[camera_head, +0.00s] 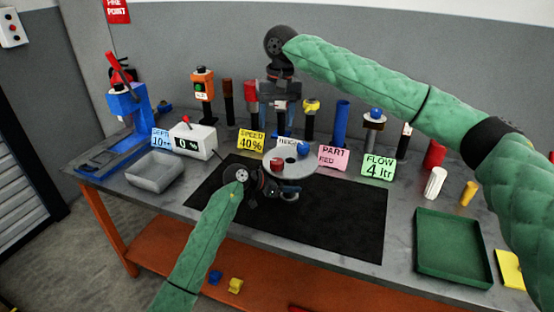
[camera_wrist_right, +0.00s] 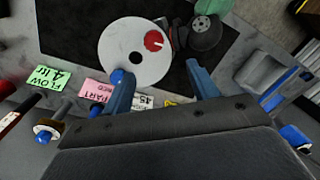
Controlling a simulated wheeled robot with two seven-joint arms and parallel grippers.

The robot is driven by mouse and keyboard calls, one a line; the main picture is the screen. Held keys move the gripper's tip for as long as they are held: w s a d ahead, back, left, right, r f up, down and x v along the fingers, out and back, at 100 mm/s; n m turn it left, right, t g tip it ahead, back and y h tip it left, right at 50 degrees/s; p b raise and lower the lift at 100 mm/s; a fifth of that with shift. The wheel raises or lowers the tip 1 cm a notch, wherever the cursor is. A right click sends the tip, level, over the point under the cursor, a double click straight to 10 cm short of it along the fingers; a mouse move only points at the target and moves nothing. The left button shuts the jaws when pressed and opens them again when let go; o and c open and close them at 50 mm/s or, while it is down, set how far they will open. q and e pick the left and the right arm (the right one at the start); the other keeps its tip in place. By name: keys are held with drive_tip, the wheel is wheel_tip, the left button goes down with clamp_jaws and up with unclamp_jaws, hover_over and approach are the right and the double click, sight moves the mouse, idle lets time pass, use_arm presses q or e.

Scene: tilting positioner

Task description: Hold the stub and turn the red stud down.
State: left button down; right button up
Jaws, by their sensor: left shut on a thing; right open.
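A pale round disc (camera_head: 297,166) stands on the black mat, and it fills the upper middle of the right wrist view (camera_wrist_right: 120,48). The red stud (camera_head: 277,163) is at its left side in the head view; it shows as a red round with a white mark in the wrist view (camera_wrist_right: 155,41). A blue stud (camera_head: 303,149) is near the disc's far right rim. My left gripper (camera_head: 268,188) is shut at the disc's near left edge; the stub is hidden there. My right gripper (camera_head: 280,106) is open and empty above and behind the disc.
Label cards, including a pink one (camera_head: 332,158) and a green one (camera_head: 377,167), stand behind the disc with several posts. A grey bin (camera_head: 155,172) is left, a green tray (camera_head: 452,250) right. The black mat (camera_head: 335,220) is clear in front.

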sight(277, 161)
drive_tip(key=f+n, duration=0.4)
drive_tip(key=n, duration=0.7)
drive_tip(key=f+n, duration=0.5)
drive_tip(key=n, duration=0.7)
drive_tip(key=f+n, duration=0.4)
drive_tip(key=n, duration=0.8)
drive_tip(key=shift+s+d+f+h, duration=0.1)
drive_tip(key=shift+s+f+h, duration=0.2)
drive_tip(key=shift+h, duration=0.1)
drive_tip(key=c, duration=1)
